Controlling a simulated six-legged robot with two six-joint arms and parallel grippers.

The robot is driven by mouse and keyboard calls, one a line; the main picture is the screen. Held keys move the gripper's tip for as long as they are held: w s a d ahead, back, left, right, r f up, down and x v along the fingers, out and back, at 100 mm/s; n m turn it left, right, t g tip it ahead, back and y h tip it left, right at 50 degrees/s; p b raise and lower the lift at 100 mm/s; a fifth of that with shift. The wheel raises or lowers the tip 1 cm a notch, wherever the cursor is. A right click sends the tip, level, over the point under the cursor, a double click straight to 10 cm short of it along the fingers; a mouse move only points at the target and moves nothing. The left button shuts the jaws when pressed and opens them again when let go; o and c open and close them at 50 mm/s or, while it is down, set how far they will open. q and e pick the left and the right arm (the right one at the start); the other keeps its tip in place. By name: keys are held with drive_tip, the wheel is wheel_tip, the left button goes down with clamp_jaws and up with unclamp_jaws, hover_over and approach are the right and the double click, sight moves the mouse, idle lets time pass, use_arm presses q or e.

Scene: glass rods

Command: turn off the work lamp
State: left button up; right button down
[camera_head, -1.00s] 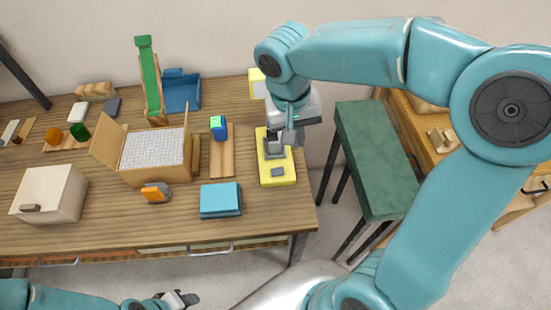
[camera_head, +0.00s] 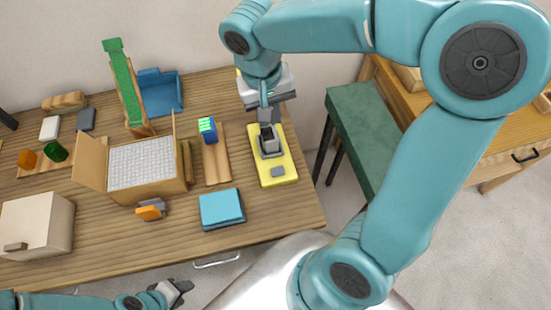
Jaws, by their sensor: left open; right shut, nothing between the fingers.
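The work lamp has a flat yellow base (camera_head: 286,160) at the right end of the wooden table. A small grey pad (camera_head: 277,171) lies on the near part of the base. A darker grey block stands behind it. My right arm hides most of the lamp's upper part, and I cannot tell if it is lit. My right gripper (camera_head: 268,124) is shut and empty, pointing down over the far part of the base, at the grey block. I cannot tell if it touches. My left gripper (camera_head: 179,290) is open and empty, low in front of the table.
A blue book (camera_head: 221,207) and a wooden board with a blue block (camera_head: 207,130) lie left of the lamp. An open cardboard box (camera_head: 147,165) stands further left. A green-topped stool (camera_head: 362,130) is right of the table.

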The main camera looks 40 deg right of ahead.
drive_tip(key=b, duration=1)
approach(281, 169)
drive_tip(key=f, duration=0.5)
drive_tip(key=shift+s+d+f, duration=0.2)
drive_tip(key=shift+d+f, duration=0.1)
drive_tip(key=shift+d, duration=0.1)
drive_tip(key=shift+w+d+f, duration=0.1)
drive_tip(key=shift+d+f, duration=0.05)
drive_tip(key=shift+f, duration=0.5)
drive_tip(key=shift+r, duration=0.1)
